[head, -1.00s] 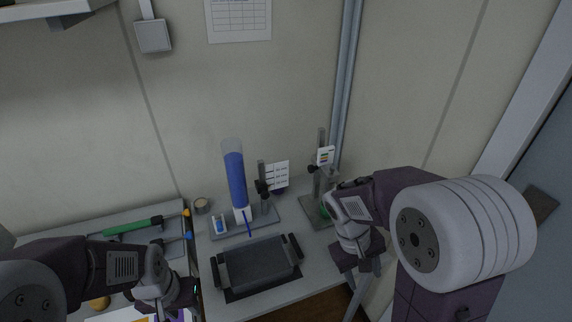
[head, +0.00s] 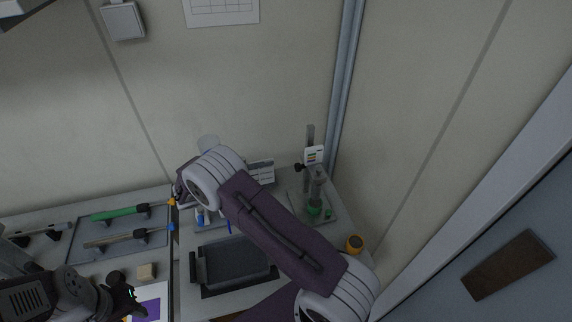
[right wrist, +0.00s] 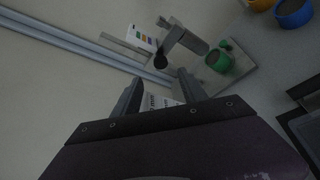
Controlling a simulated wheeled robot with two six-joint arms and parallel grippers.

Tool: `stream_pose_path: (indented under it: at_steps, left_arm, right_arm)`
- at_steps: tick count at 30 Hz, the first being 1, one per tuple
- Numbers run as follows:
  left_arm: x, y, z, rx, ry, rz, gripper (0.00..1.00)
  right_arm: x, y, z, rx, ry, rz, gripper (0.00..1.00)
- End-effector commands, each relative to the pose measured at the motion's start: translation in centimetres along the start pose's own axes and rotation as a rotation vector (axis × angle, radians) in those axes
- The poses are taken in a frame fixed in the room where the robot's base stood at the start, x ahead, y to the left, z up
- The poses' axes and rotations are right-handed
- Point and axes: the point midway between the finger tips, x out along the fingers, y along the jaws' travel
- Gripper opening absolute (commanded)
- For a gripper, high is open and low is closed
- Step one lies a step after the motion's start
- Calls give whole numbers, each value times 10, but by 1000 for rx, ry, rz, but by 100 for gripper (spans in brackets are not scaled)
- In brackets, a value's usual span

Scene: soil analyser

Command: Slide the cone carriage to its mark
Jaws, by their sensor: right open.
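The cone stand is at the right back of the bench in the head view. Its grey carriage (head: 317,178) sits on an upright post (head: 310,136), with a black knob (head: 299,167) and a colour-striped card (head: 314,155). A green cup (head: 314,208) stands below. In the right wrist view the carriage (right wrist: 183,40) and knob (right wrist: 160,61) show beyond the fingers. My right gripper (right wrist: 160,92) is open and empty, apart from the carriage; in the head view my wrist hides it. My left gripper (head: 124,298) is low at left, its jaws unclear.
A dark tray (head: 236,264) lies in front of the stands. My right arm partly covers the blue-column stand and its white card (head: 261,172). An orange-topped cup (head: 354,243) stands at the bench's right edge. Green (head: 118,212) and other rods lie at left.

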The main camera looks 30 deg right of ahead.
Motion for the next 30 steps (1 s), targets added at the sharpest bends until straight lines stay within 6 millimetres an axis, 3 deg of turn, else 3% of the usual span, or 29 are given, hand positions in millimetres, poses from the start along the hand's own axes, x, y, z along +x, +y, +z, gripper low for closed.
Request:
stream_pose_path:
  at_steps: [4, 15, 25, 26, 30]
  left_arm:
    - [-4, 0, 0, 0, 0, 0, 36]
    - [-22, 0, -2, 0, 0, 0, 36]
    - [-22, 0, -2, 0, 0, 0, 36]
    - [-22, 0, -2, 0, 0, 0, 36]
    - [-22, 0, -2, 0, 0, 0, 36]
  right_arm:
    - [15, 0, 2, 1, -5, -5, 50]
    - [84, 0, 2, 0, -4, -6, 50]
    - [92, -1, 0, 1, -1, -4, 50]
    - [92, -1, 0, 1, -1, -4, 47]
    - [92, -1, 0, 1, -1, -4, 8]
